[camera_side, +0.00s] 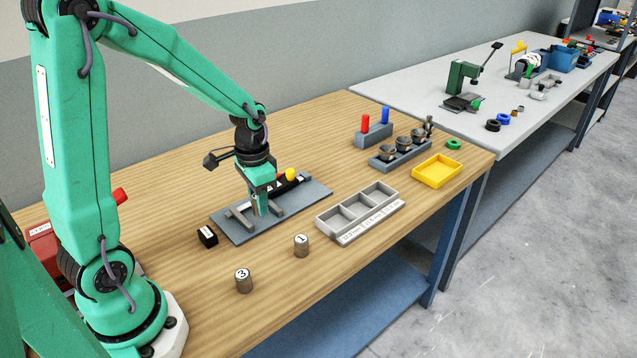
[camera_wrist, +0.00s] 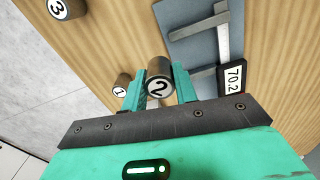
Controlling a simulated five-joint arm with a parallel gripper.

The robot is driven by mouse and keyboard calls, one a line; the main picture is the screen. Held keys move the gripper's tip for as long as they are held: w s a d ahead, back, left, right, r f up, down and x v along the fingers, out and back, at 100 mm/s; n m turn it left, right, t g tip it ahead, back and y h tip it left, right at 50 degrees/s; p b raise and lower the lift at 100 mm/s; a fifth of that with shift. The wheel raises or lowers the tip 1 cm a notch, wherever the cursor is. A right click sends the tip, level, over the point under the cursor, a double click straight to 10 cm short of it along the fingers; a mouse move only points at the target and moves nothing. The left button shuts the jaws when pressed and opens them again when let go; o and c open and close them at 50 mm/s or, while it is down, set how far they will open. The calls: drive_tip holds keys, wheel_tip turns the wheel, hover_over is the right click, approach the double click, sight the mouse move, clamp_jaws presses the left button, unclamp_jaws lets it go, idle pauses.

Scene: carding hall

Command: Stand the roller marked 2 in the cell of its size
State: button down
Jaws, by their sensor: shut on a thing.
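The roller marked 2 (camera_wrist: 160,80) is between my gripper's (camera_wrist: 160,90) teal fingers in the wrist view, its numbered end facing the camera. In the side view my gripper (camera_side: 262,207) is low over the grey plate and hides most of that roller. The grey tray (camera_side: 345,220) with three open cells stands to the right of the gripper, with a size label in front of each cell. The cells look empty. The labels are too small to read surely. The roller marked 1 (camera_side: 301,245) and the roller marked 3 (camera_side: 243,281) stand on the wooden bench.
The grey plate (camera_side: 228,220) bears a grey measuring tool; a small black display (camera_wrist: 232,78) in the wrist view reads 70.2. A yellow tray (camera_side: 437,171), a grey block with weights (camera_side: 402,152) and a rack with red and blue pegs (camera_side: 374,135) stand at the right.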

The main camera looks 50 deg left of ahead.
drive_tip(key=s+d+r, duration=0.1)
drive_tip(key=d+r, duration=0.2)
drive_tip(key=d, duration=0.3)
drive_tip(key=shift+d+r, duration=0.15)
drive_tip(key=shift+r, duration=0.25)
drive_tip(key=w+d+m, duration=0.9)
drive_tip(key=w+d, duration=0.2)
drive_tip(key=d, duration=0.2)
hover_over(337, 226)
wheel_tip(337, 226, down, 8)
drive_tip(key=shift+d+r, duration=0.1)
drive_tip(key=shift+r, duration=0.15)
drive_tip(key=shift+f, duration=0.1)
drive_tip(key=shift+f, duration=1.9)
drive_tip(key=shift+f, duration=0.15)
